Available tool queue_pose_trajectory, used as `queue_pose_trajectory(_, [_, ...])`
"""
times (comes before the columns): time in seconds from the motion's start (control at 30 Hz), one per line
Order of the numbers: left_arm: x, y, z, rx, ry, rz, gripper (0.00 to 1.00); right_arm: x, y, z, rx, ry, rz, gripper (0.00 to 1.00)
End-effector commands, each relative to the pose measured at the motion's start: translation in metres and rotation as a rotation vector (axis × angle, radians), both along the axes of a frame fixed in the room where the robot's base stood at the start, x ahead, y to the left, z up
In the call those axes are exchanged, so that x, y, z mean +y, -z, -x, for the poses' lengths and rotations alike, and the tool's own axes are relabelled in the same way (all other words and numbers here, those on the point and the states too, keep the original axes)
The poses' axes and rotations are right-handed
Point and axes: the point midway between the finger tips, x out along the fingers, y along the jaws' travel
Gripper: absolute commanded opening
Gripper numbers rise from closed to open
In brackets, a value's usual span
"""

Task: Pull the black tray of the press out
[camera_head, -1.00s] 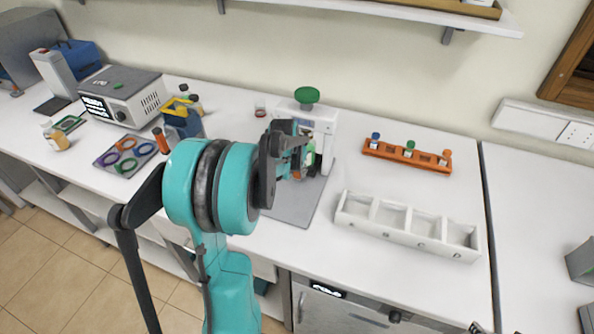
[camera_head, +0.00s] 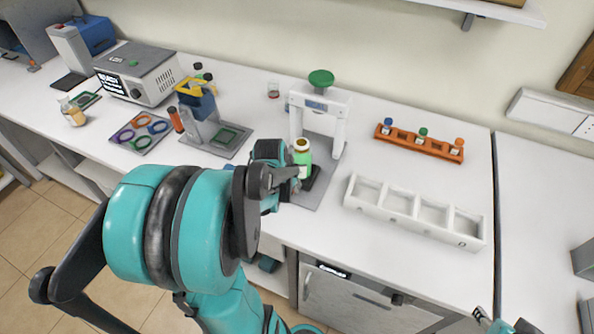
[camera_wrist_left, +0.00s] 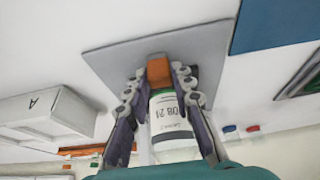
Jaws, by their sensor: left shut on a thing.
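The white press (camera_head: 342,120) with a green knob stands on a grey base plate (camera_head: 322,145) in the head view. Its black tray (camera_head: 312,181) lies in front of the press legs. My left gripper (camera_head: 284,183) is at the tray's front end. In the left wrist view its fingertips close on an orange block (camera_wrist_left: 158,70), apparently the tray's handle. The labelled bottle (camera_wrist_left: 172,118) shows between the fingers there. Parts of my right gripper (camera_head: 502,320) show at the bottom edge; its jaws are unclear.
A white four-slot box (camera_head: 415,222) is right of the press, below an orange rack (camera_head: 420,144) with small vials. A second grey plate with a blue-yellow device (camera_head: 198,103) is left. The counter's front edge is close to my left arm.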

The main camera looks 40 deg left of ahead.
Motion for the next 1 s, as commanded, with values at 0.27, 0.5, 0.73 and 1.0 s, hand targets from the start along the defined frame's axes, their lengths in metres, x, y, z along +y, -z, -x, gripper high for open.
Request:
queue_pose_trajectory(0.27, [-0.006, 0.0, 0.02, 0.003, 0.0, 0.002, 0.0, 0.0, -0.004, 0.0, 0.0, 0.0, 0.0, 0.45])
queue_pose_trajectory(0.5, [-0.007, 0.001, 0.022, 0.004, 0.0, 0.002, 0.0, 0.0, -0.004, 0.0, 0.0, 0.0, 0.0, 0.45])
queue_pose_trajectory(0.73, [-0.007, 0.001, 0.022, 0.005, 0.0, 0.003, 0.45, 0.0, -0.004, 0.0, 0.0, 0.0, 0.0, 0.45])
queue_pose_trajectory(1.0, [-0.007, 0.0, 0.021, 0.002, 0.0, 0.001, 0.45, 0.0, -0.004, 0.0, 0.0, 0.0, 0.0, 0.45])
